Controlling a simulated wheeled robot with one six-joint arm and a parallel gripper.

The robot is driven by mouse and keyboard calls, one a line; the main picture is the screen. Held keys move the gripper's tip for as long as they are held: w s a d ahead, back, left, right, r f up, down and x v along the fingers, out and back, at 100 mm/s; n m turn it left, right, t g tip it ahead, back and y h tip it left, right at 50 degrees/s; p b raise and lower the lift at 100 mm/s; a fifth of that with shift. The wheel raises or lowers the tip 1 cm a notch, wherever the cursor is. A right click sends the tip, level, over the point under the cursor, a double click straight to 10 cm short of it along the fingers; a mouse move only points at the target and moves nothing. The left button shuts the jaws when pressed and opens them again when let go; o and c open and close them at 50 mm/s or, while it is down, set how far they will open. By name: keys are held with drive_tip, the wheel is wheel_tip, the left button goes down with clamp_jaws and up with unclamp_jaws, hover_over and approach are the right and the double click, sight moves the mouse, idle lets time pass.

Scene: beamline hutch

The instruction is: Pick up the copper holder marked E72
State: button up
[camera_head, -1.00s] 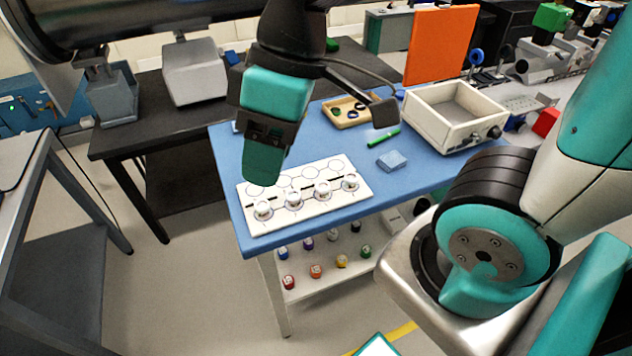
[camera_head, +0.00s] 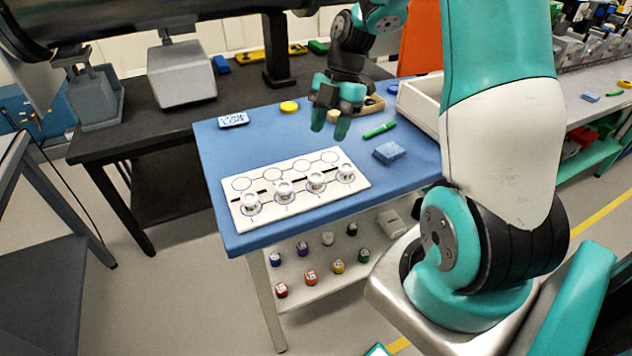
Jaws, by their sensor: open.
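A white board (camera_head: 270,218) with two rows of circles lies on the blue table. Several small whitish holders stand in its front row, among them the leftmost one (camera_head: 250,204) and the rightmost one (camera_head: 346,173). Their markings are too small to read, and I see no clearly copper-coloured one, so I cannot tell which is E72. My gripper (camera_head: 330,126) is open and empty, its teal fingers pointing down above the table, behind the board's right part and apart from the holders.
A blue sponge-like block (camera_head: 389,152) and a green pen (camera_head: 380,130) lie right of the board. A labelled box (camera_head: 233,120) and a yellow disc (camera_head: 289,107) are at the back. A wooden tray (camera_head: 374,104) is partly hidden. Coloured vials (camera_head: 311,278) stand on the lower shelf.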

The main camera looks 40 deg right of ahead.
sight(314, 181)
drive_tip(key=p+x, duration=0.1)
drive_tip(key=x, duration=1.1)
drive_tip(key=shift+w+a+p, duration=0.1)
drive_tip(key=shift+w+p, duration=0.05)
drive_tip(key=shift+p, duration=0.2)
drive_tip(key=c, duration=0.7)
